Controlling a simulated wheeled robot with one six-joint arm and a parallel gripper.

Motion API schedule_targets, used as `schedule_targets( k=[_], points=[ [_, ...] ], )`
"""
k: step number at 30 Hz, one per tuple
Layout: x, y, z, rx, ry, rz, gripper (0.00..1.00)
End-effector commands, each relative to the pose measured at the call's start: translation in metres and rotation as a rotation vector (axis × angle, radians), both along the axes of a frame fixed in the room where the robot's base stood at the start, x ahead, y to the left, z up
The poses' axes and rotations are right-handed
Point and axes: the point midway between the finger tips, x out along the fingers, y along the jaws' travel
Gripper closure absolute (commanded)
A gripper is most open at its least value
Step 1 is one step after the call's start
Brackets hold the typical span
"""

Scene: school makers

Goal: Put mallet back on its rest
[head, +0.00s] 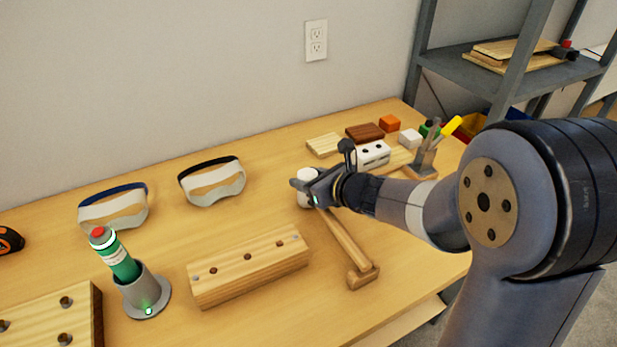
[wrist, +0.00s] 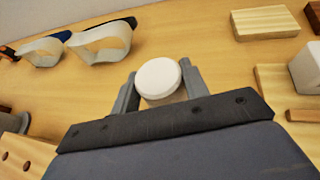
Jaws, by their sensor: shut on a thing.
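The mallet's white round head (head: 304,174) is between the fingers of my gripper (head: 306,187), which is shut on it. In the wrist view, the flat white top of the head (wrist: 158,78) sits between the two grey fingertips (wrist: 160,88). A wooden bar (head: 346,238), apparently the mallet's handle, runs from under my gripper toward the front right. A small wooden block (head: 363,276), possibly the rest, is at its near end; I cannot tell if they touch or are one piece. My gripper hides the join between head and bar.
A drilled wooden block (head: 248,268) lies left of the bar. A green bottle in a grey holder (head: 147,296) and two pairs of goggles (head: 113,208) (head: 212,182) are farther left. Blocks (head: 365,132) and a pen holder (head: 423,163) stand at the back right.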

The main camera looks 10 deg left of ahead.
Motion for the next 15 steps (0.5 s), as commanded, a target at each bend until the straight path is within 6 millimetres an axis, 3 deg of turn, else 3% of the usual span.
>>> schedule_targets(
  k=[15],
  points=[
    [0.0002,0.0001,-0.0065,0.001,-0.002,0.000,0.92]
  ],
)
